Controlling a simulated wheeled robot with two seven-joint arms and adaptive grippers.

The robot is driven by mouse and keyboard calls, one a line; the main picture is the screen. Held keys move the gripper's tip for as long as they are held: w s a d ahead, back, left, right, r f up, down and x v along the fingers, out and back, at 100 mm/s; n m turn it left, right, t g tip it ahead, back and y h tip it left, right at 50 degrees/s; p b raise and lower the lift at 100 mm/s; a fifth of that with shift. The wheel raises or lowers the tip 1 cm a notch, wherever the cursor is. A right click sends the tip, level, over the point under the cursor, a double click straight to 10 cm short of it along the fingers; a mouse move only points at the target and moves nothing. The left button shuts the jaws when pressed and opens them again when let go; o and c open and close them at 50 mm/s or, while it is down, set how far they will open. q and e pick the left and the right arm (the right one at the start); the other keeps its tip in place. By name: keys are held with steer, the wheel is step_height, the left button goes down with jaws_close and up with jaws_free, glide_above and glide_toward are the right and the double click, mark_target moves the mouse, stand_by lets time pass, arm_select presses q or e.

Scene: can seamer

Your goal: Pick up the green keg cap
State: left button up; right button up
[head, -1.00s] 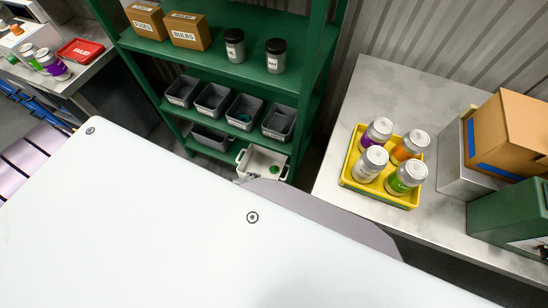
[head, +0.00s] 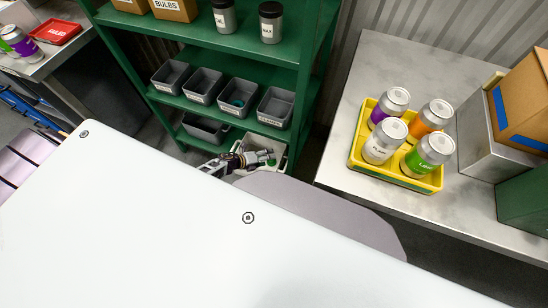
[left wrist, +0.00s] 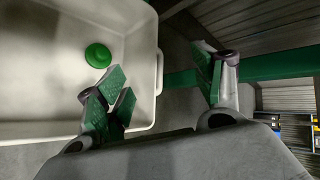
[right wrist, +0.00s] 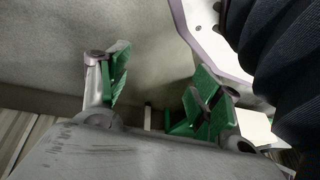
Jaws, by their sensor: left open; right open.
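The green keg cap (left wrist: 98,55) is a small round domed piece lying on the floor of a white bin (left wrist: 55,30) in the left wrist view. In the head view, part of the cap (head: 270,162) shows inside the white bin (head: 280,147) on the lowest shelf level. My left gripper (left wrist: 160,68) is open and empty at the bin's rim. One finger is over the bin near the cap, the other beyond the wall; the cap is not between them. In the head view it (head: 258,158) partly covers the bin. My right gripper (right wrist: 160,68) is open and empty, away from the bin.
A green shelf (head: 195,40) holds several grey bins (head: 235,95) above the white bin. A yellow tray (head: 420,187) with several cans stands on the right table (head: 340,135). My large white body panel covers the lower head view.

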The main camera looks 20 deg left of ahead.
arm_select(q)
steer(key=w+m+h+b, duration=0.1)
steer(key=w+m+b, duration=0.1)
steer(key=m+b, duration=0.1)
steer(key=m+g+y+b, duration=0.2)
steer(key=m+g+b, duration=0.4)
steer(key=m+b, duration=1.15)
glide_toward(272, 161)
steer(key=f, duration=0.1)
steer(key=shift+w+a+f+g, duration=0.1)
steer(key=shift+w+f+g, duration=0.2)
steer(key=shift+w, duration=0.2)
arm_select(e)
steer(key=w+a+r+t+y, duration=0.2)
steer(key=w+a+r, duration=0.2)
steer(key=w+a, duration=0.2)
steer(key=shift+w+a+y, duration=0.2)
steer(key=shift+w+y, duration=0.1)
steer(key=shift+w, duration=0.45)
arm_select(q)
steer(key=shift+r, duration=0.1)
arm_select(e)
steer(key=shift+r, duration=0.1)
arm_select(q)
steer(key=shift+b+x, duration=0.65)
steer(key=shift+x, duration=0.5)
arm_select(e)
steer(key=shift+w+a+f+t, duration=0.1)
steer(key=shift+f+t, duration=0.2)
steer(key=shift+f, duration=0.2)
